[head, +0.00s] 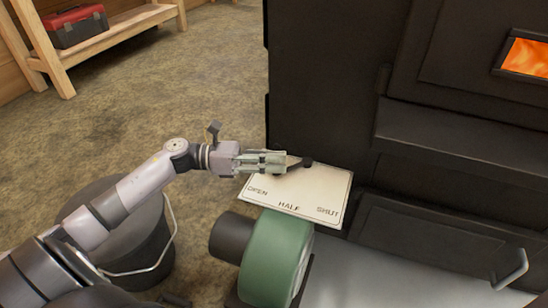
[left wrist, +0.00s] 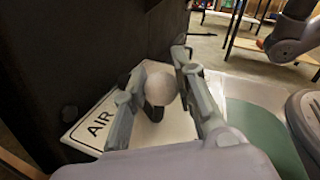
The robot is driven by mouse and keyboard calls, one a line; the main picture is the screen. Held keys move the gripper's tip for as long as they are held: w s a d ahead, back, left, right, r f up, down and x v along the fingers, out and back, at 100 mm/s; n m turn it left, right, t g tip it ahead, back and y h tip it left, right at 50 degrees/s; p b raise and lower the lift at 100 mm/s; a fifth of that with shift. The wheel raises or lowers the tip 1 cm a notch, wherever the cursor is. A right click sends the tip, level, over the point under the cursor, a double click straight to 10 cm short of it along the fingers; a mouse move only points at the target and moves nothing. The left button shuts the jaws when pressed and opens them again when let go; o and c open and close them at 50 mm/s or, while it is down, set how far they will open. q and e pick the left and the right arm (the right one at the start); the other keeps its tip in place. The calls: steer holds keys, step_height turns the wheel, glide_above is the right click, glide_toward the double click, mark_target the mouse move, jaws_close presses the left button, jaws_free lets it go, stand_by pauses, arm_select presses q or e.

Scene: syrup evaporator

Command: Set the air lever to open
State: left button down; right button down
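The air lever plate (head: 322,190) is pale and marked OPEN at left, HALF at the bottom and SHUT at right. The dark lever arm (head: 298,163) runs left from its pivot at the plate's back edge, over the OPEN side. My left gripper (head: 276,161) reaches in from the left and covers the lever's outer end in the head view. In the left wrist view, the pale ball knob (left wrist: 161,87) is between the two fingers, which are shut on it. The plate (left wrist: 92,125) there shows the word AIR. My right gripper is not seen.
The black evaporator body (head: 325,80) stands behind the plate, with a glowing fire window (head: 527,57) at right. A green blower (head: 273,262) sits just below the plate. A dark bucket (head: 135,240) is under my left arm. A red toolbox (head: 75,25) rests on a wooden shelf.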

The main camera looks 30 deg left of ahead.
arm_select(q)
steer(key=c, duration=1.3)
jaws_free()
steer(key=shift+s+a, duration=0.2)
steer(key=shift+a, duration=0.2)
steer(key=v, duration=1.1)
steer(key=shift+r, duration=0.1)
